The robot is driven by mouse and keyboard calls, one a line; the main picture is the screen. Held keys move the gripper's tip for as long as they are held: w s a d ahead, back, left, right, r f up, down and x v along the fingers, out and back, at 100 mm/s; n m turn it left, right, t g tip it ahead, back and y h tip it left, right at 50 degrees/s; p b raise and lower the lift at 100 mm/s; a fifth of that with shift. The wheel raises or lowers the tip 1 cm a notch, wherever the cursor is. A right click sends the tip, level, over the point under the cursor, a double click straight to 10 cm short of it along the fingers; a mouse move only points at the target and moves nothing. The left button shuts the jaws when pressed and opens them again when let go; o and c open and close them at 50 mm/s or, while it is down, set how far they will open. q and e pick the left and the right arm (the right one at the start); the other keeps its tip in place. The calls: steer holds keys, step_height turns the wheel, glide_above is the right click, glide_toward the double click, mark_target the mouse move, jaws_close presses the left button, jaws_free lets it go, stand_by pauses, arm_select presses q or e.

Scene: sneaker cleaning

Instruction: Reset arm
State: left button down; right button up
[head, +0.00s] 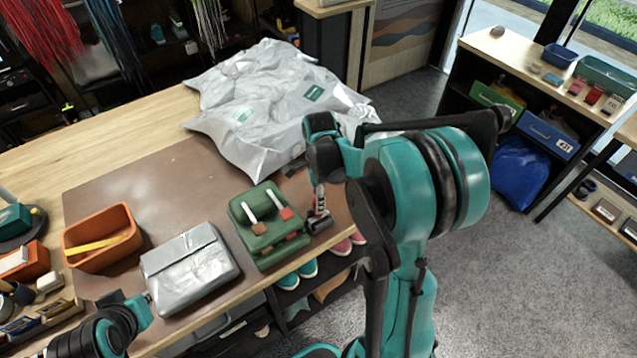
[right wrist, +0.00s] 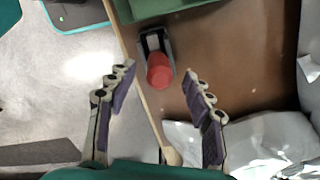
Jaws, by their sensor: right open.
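My right arm rises through the middle of the head view and bends over the table, its teal wrist (head: 322,145) above the table's right edge. In the right wrist view my right gripper (right wrist: 158,82) has its two purple-padded fingers spread wide, with nothing held. A small red and dark tool (right wrist: 159,70) lies on the table below, between the finger lines of sight and apart from them; it also shows in the head view (head: 319,221). My left arm (head: 110,325) is at the lower left of the head view; its fingers are not clear.
The brown mat (head: 120,185) bears an orange bin (head: 103,237), a silver pouch (head: 189,268) and a green tray with brushes (head: 268,225). A crumpled silver sheet (head: 270,100) covers the back. Shoes sit under the table edge. Floor (head: 540,270) is clear at right.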

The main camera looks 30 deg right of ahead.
step_height(320, 180, up, 8)
steer(key=shift+r, duration=0.2)
steer(key=shift+s+a+f+n+b, duration=0.25)
steer(key=shift+a+n+b, duration=0.15)
steer(key=shift+n, duration=0.2)
steer(key=s+a+f+n+t+b, duration=0.7)
steer(key=s+a+f+n+b, duration=0.1)
steer(key=n, duration=1.3)
steer(key=shift+s+a+b, duration=0.9)
steer(key=shift+s+a, duration=0.05)
steer(key=shift+s, duration=0.7)
